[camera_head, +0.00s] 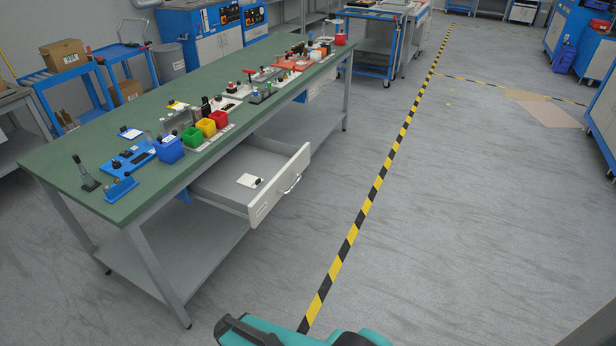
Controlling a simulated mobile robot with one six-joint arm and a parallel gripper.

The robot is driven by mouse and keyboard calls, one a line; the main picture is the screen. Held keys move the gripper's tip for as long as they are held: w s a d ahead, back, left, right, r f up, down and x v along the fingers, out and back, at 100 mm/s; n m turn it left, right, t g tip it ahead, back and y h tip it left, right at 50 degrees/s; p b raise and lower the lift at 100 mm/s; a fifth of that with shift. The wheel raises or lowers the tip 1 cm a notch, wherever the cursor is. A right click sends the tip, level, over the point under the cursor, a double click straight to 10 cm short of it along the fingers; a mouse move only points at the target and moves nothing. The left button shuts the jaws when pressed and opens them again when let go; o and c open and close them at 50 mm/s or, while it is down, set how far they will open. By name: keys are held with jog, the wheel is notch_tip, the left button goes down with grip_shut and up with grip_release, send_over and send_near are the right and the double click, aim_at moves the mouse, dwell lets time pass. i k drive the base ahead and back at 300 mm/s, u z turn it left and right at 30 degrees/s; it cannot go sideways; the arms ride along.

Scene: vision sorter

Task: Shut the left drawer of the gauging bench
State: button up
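The gauging bench (105,150) has a long green top and grey legs, and runs from the left foreground to the back. Its left drawer (280,187) is pulled well out under the near half of the bench, toward the aisle. The drawer has a light grey front with a metal bar handle (293,184). Inside it lies a white card with a small dark item (250,180); the rest of the visible drawer floor looks bare. Teal and dark parts of my own body show at the bottom edge. My gripper cannot be made out.
Small bins, blue fixtures and gauging tools stand along the bench top. A lower shelf (190,255) runs under the bench. Yellow-black floor tape (367,205) runs alongside the bench, with open grey floor on both sides. A blue cart (370,45) stands beyond the far end.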

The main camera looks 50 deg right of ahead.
aim_at(279, 164)
jog(key=u, duration=0.7)
jog(key=k, duration=0.1)
jog(key=z, duration=2)
jog(key=k, duration=0.95)
jog(key=u, duration=0.15)
jog(key=i, duration=0.95)
jog(key=z, duration=0.05)
